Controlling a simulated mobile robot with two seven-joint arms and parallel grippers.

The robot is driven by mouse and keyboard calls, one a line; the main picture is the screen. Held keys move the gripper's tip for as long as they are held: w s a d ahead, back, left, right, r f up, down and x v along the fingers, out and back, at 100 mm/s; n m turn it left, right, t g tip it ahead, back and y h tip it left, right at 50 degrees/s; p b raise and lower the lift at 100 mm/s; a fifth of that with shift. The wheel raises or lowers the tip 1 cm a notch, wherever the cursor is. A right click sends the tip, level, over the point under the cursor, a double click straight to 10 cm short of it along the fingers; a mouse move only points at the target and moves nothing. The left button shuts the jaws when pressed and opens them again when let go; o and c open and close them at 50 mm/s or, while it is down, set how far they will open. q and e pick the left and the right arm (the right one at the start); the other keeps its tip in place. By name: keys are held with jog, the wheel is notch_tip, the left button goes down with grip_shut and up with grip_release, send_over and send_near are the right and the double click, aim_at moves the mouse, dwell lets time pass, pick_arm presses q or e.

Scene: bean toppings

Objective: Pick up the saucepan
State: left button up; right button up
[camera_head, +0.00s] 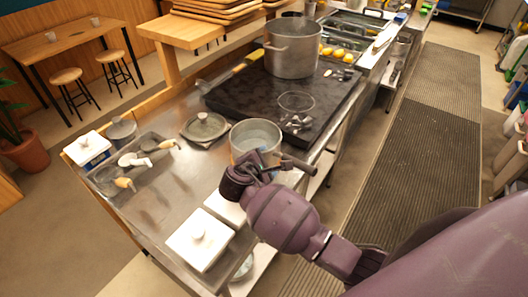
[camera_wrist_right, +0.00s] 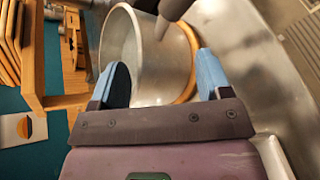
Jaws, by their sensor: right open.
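The saucepan (camera_head: 255,133) is a round, light metal pan standing on the steel counter, near the front edge of the dark cooktop. My right gripper (camera_head: 266,168) is at the saucepan's near side and covers part of it. In the right wrist view the pan's wall (camera_wrist_right: 165,62) shows beyond and between the two blue fingertips of the right gripper (camera_wrist_right: 163,72), which are spread wide apart. A grey handle-like piece (camera_wrist_right: 172,10) shows at the top of that view. I cannot tell whether the fingers touch the pan. My left gripper is out of view.
A large stockpot (camera_head: 291,50) stands on the dark cooktop (camera_head: 240,95). A lidded pan (camera_head: 204,126) lies left of the saucepan. A tray (camera_head: 104,182) holds several wooden-handled utensils. White lidded containers (camera_head: 200,240) stand at the near end. Bare counter (camera_head: 180,195) lies between.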

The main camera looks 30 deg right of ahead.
aim_at(273, 154)
jog(key=shift+r+p+x, duration=0.1)
jog(key=shift+p+x, duration=0.1)
jog(key=shift+x, duration=1.15)
jog(key=shift+r+p+x, duration=0.15)
jog(key=shift+x, duration=1.2)
jog(key=shift+w, duration=0.15)
grip_shut()
jog(key=shift+r, duration=0.1)
